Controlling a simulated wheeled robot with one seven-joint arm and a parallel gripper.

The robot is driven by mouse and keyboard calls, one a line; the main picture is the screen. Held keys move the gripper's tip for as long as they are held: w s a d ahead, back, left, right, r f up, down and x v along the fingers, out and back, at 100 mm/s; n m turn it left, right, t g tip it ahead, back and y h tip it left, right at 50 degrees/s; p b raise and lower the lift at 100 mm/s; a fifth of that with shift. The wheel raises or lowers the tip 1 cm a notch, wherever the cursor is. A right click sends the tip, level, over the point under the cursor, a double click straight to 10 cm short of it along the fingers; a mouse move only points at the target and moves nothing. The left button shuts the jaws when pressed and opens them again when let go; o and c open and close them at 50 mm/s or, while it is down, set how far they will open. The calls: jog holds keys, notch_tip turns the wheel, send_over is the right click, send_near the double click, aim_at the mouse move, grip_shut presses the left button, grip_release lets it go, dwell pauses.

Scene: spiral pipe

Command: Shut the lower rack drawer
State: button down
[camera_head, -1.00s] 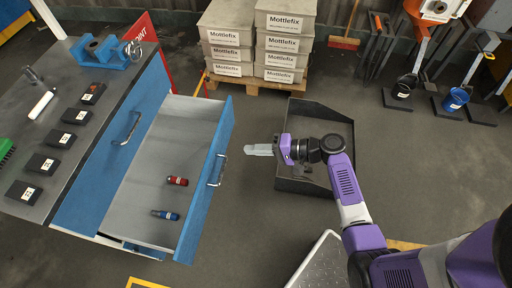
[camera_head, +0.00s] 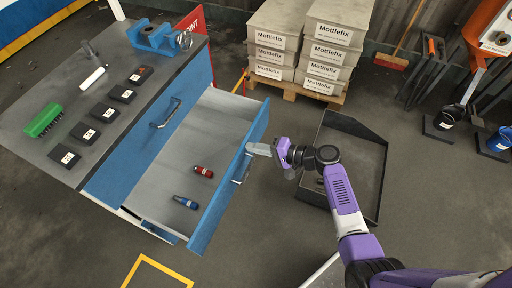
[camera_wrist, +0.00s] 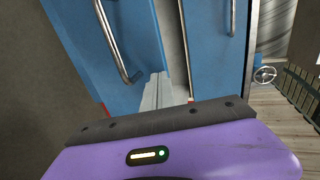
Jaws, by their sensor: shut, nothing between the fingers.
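The lower rack drawer stands open from the blue cabinet. Its blue front (camera_head: 232,185) faces right in the head view, and its grey tray (camera_head: 175,160) holds a red item (camera_head: 203,172) and a blue item (camera_head: 185,202). The drawer handle (camera_head: 242,167) is on the front, and also shows in the wrist view (camera_wrist: 117,45). My gripper (camera_head: 252,150) is shut and empty, its fingertips at the outer face of the drawer front, beside the handle. In the wrist view the fingers (camera_wrist: 157,92) overlap the blue front; I cannot tell if they touch it.
A black open bin (camera_head: 357,135) stands right of my gripper. Boxes on a pallet (camera_head: 305,92) stand behind.

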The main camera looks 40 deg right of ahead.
jog(key=w+a+b, duration=0.5)
jog(key=w+a, duration=0.1)
jog(key=w, duration=0.5)
jog(key=w+a+b, duration=0.5)
jog(key=w+a, duration=0.1)
jog(key=w, duration=0.4)
jog(key=shift+w+a+r, duration=0.15)
jog(key=shift+w+a, duration=0.2)
jog(key=shift+w, duration=0.05)
jog(key=shift+a+r, duration=0.1)
